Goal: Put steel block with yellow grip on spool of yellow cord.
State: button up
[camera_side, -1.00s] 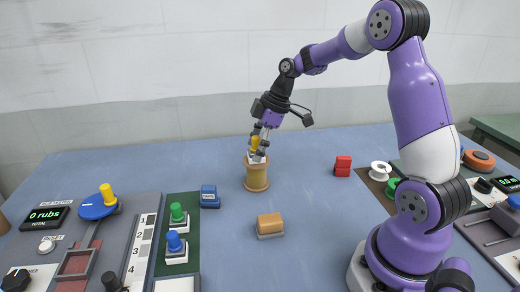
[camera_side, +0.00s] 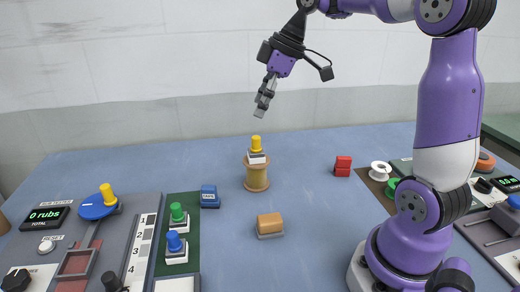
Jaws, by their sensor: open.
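The steel block with yellow grip (camera_side: 256,147) sits upright on top of the spool of yellow cord (camera_side: 256,176), its yellow knob pointing up. The spool stands on the blue table near the middle. My gripper (camera_side: 261,106) is open and empty in the air above the block, clear of it. Its fingers overlap from this side, so the gap between them barely shows.
A blue block (camera_side: 209,196) stands left of the spool, an orange block (camera_side: 270,225) in front, and a red block (camera_side: 342,166) to the right. Green (camera_side: 177,212) and blue (camera_side: 174,241) knobbed blocks stand on a green panel at left. A white spool (camera_side: 380,171) is at right.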

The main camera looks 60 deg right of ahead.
jog(key=s+a+m+h, duration=0.1)
jog(key=s+a+m, duration=0.25)
jog(key=a, duration=0.35)
jog(key=s+f+m+t+h, duration=0.1)
jog(key=s+f+m, duration=0.2)
jog(key=s, duration=0.5)
jog(key=shift+s+a+f+t+h, duration=0.15)
jog(key=shift+f+t+h, duration=0.25)
jog(key=shift+f, duration=0.5)
